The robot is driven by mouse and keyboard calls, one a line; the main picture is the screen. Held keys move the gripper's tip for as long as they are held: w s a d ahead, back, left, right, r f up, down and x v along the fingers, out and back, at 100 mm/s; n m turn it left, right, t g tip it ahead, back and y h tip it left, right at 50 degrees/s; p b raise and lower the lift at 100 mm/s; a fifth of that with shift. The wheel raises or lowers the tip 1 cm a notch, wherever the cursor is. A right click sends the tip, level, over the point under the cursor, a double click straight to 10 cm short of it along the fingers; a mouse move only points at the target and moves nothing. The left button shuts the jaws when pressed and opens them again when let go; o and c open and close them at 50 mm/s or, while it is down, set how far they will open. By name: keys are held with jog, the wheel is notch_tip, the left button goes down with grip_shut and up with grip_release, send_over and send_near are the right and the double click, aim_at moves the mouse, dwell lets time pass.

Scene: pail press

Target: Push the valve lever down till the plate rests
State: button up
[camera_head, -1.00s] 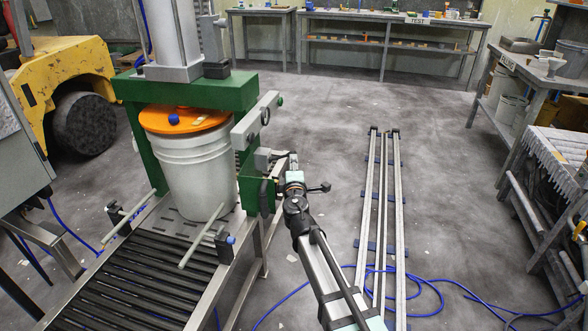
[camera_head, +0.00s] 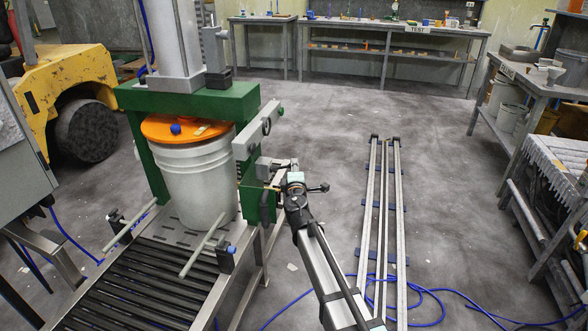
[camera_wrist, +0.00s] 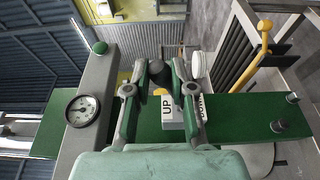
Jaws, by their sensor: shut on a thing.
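The white pail (camera_head: 200,185) stands upright under the green press frame (camera_head: 190,98), with an orange disc (camera_head: 165,130) on top. I cannot tell a separate press plate from this disc. In the wrist view, my gripper (camera_wrist: 158,70) has its fingers on both sides of a dark round knob (camera_wrist: 150,74), seemingly the valve lever's, and is shut on it. A label reading UP (camera_wrist: 167,105) sits between the fingers; a second label beside it is partly hidden by the right finger. In the head view, the lever is too small to make out.
A grey bar with a pressure gauge (camera_wrist: 82,110) and green end button lies left of my fingers. The roller conveyor (camera_head: 140,285) runs toward the front. Floor rails (camera_head: 382,220) and a blue hose (camera_head: 430,300) lie at right. Open floor lies behind.

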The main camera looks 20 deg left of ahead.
jog(key=shift+d+f+b, duration=0.15)
jog(key=shift+f+b, duration=0.4)
jog(key=shift+d+f+b, duration=0.15)
jog(key=shift+f+b, duration=0.35)
jog(key=shift+f, duration=0.05)
jog(key=shift+f+b, duration=1.4)
jog(key=shift+b, duration=0.2)
jog(key=shift+a+f, duration=0.1)
jog(key=shift+a+f+b, duration=0.2)
jog(key=shift+f+b, duration=0.45)
jog(key=shift+b, duration=0.1)
jog(key=shift+a+f+b, duration=0.2)
jog(key=shift+f+b, duration=0.4)
jog(key=shift+b, duration=0.15)
jog(key=o, duration=0.9)
jog(key=shift+o, duration=0.2)
